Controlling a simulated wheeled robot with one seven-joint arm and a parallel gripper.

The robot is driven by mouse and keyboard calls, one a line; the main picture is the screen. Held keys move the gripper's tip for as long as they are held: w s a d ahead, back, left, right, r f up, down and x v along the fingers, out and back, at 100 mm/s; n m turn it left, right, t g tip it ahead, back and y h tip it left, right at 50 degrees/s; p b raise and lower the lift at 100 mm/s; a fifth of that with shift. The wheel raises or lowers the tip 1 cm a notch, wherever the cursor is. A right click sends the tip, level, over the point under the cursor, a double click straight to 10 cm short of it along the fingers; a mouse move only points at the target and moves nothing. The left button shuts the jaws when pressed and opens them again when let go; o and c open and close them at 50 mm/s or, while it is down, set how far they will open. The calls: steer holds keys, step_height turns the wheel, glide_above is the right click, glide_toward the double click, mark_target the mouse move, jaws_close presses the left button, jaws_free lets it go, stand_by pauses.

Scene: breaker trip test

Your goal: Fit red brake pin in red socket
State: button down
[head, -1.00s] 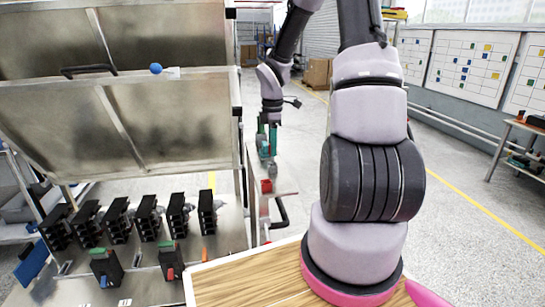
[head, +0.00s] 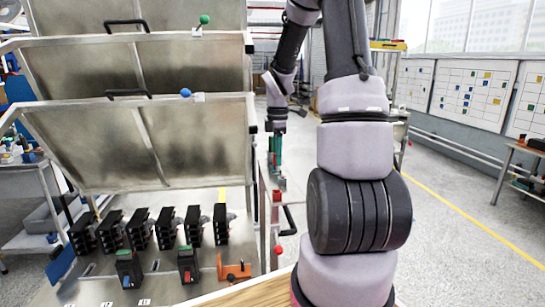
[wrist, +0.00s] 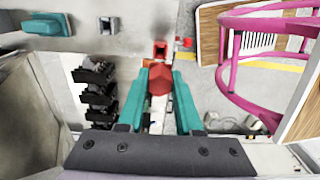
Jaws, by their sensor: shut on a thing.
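My gripper (wrist: 160,93) has teal fingers, shut on the red brake pin (wrist: 158,80), whose blunt red end shows between the fingertips in the wrist view. The red socket (wrist: 160,48), a small red block with a dark opening, lies just beyond the fingertips in that view, apart from the pin in the picture. In the head view my gripper (head: 275,160) hangs fingers down at the right end of the metal bench. A small red part (head: 277,195) shows below it; I cannot tell there whether it is pin or socket. The pin's lower end is hidden.
A row of black breakers (head: 165,228) stands left of my gripper, also in the wrist view (wrist: 97,95). Raised metal covers (head: 150,145) rise behind them. A red knob (head: 278,249) sits near the bench end. An orange bracket (head: 234,270) is at the front.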

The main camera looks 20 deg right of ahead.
mark_target(277, 171)
steer(key=shift+a+f, duration=0.1)
steer(key=shift+f, duration=2.85)
steer(key=shift+f, duration=2)
steer(key=c, duration=0.5)
jaws_free()
step_height(277, 171, up, 10)
steer(key=shift+f, duration=0.2)
steer(key=shift+r, duration=0.6)
